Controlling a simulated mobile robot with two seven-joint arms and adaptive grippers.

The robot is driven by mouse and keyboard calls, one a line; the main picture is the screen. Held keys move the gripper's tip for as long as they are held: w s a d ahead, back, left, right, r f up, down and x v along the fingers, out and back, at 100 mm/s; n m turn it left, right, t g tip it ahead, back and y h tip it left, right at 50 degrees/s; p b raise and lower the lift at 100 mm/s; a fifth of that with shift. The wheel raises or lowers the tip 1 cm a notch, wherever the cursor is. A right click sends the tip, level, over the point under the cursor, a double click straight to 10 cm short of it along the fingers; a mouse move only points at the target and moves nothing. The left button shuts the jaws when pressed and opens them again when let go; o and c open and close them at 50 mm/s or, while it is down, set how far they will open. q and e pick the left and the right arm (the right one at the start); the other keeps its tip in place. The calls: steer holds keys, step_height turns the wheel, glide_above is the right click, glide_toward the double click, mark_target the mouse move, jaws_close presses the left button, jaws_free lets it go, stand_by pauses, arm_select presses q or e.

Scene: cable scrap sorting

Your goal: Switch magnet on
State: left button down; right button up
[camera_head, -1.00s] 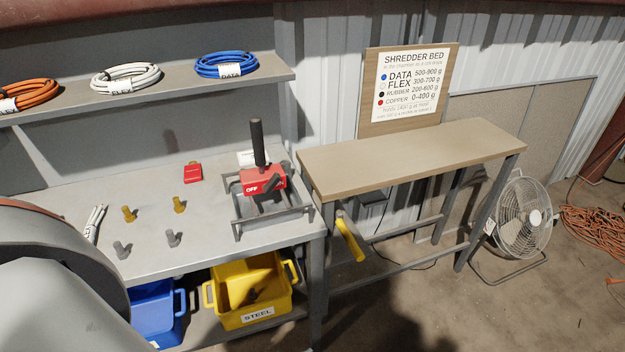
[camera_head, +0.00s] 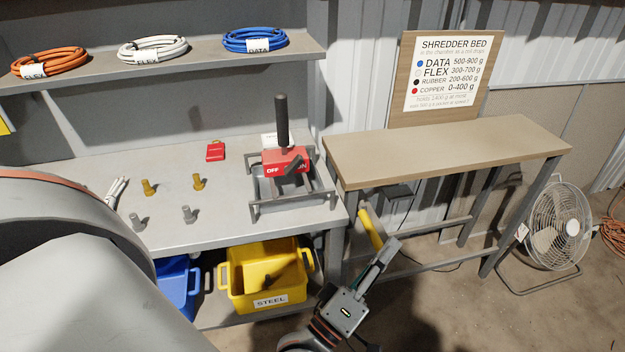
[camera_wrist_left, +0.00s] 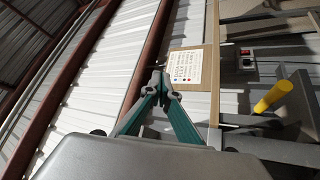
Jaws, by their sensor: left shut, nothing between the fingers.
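The magnet is a red block (camera_head: 279,163) marked OFF and ON, with a tall black handle (camera_head: 282,121) on top. It sits in a grey metal frame (camera_head: 252,205) on the bench. A short dark lever (camera_head: 293,164) crosses its front face between the two words; its exact setting is hard to tell. My left gripper (camera_head: 392,244) is shut and empty, below and to the right of the magnet, apart from it and in front of the wooden-topped table. Its closed fingers (camera_wrist_left: 160,76) also show in the left wrist view. My right gripper is not in view.
The wooden-topped table (camera_head: 450,150) stands right of the bench, with a yellow-handled crank (camera_head: 370,229) below its left end. Yellow (camera_head: 239,298) and blue (camera_head: 175,285) bins sit under the bench. A fan (camera_head: 555,228) stands right.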

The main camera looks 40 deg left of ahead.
arm_select(q)
steer(key=a+r+n+y+b, duration=0.1)
steer(key=a+r+n+y, duration=0.35)
steer(key=n+y, duration=0.5)
steer(key=a+r+n+y+b, duration=0.25)
steer(key=r+n+y, duration=0.3)
steer(key=n, duration=0.75)
steer(key=a+f+n+g+y+b, duration=0.1)
steer(key=n+g, duration=0.5)
steer(key=n, duration=0.6)
steer(key=a+f+n+g+y+b, duration=0.1)
steer(key=a+f+n+g+y, duration=0.3)
steer(key=n, duration=0.8)
step_height(320, 180, down, 2)
steer(key=a+g, duration=0.2)
steer(key=shift+w+a+f+g+y, duration=0.2)
steer(key=shift+w+g+y, duration=0.1)
steer(key=shift+w, duration=0.1)
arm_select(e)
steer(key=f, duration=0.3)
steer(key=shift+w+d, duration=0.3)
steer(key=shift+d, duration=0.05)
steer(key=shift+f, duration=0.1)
arm_select(q)
steer(key=shift+r, duration=0.1)
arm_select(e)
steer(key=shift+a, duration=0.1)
